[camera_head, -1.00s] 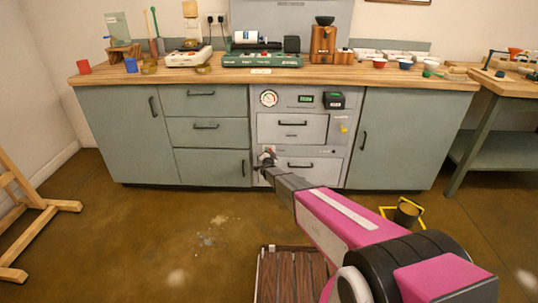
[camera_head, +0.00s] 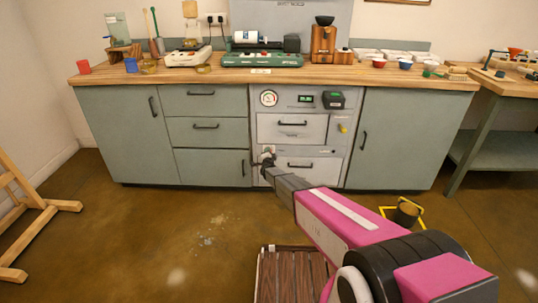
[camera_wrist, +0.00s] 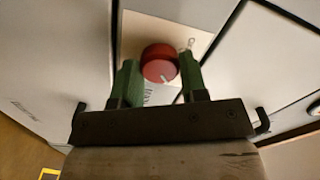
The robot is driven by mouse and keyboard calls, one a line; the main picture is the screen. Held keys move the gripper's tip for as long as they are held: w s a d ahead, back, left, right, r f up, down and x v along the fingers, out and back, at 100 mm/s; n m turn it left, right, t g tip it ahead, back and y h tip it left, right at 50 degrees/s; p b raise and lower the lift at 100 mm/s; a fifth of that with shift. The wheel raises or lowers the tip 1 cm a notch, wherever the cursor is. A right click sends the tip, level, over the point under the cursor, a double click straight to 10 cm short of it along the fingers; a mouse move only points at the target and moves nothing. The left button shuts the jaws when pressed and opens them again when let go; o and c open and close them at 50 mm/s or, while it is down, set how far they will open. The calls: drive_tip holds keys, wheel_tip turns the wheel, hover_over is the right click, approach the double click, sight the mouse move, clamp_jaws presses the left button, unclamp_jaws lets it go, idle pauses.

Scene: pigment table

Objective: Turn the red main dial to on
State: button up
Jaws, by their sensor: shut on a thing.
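The red main dial (camera_wrist: 158,62) sits on a pale plate (camera_wrist: 180,30) on the grey cabinet front, seen in the wrist view. A white pointer mark shows on the dial's lower right edge. My gripper (camera_wrist: 158,74) has one green finger on each side of the dial and is shut on it. Part of a dark printed label shows just below the dial, between the fingers; it is partly hidden. In the head view my gripper (camera_head: 267,158) is at the left side of the grey unit's lower panel and hides most of the dial.
The grey unit has a round gauge (camera_head: 268,98), a green display (camera_head: 306,99) and drawers with black handles (camera_head: 300,165). A yellow-framed bucket (camera_head: 406,212) and a slatted wooden platform (camera_head: 290,275) are on the floor. A wooden easel (camera_head: 30,215) stands left.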

drive_tip(key=o, duration=0.9)
drive_tip(key=shift+o, duration=0.2)
drive_tip(key=s, duration=1.1)
